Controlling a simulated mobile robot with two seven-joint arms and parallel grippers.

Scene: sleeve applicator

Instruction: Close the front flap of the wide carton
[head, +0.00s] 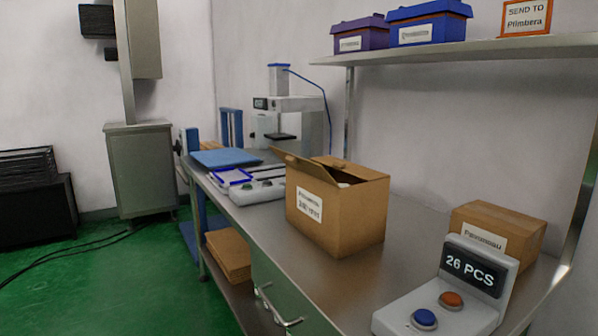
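An open brown carton (335,215) with a white label (309,204) on its left-facing side stands upright on the steel table. One flap (305,171) stands up and leans outward along its upper left edge. The top is at least partly open, and something pale shows inside; the state of the other flaps is hard to tell. A smaller, closed-looking carton (497,232) with a label sits further right. Neither of my grippers is in view.
A counter box (474,270) reading "26 PCS", with a blue and an orange button, stands at the table's front right. A white press machine (290,117), blue tray (226,157) and button panel (258,191) stand behind left. A shelf (470,50) overhangs with bins. Table (300,262) is bare around the open carton's front.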

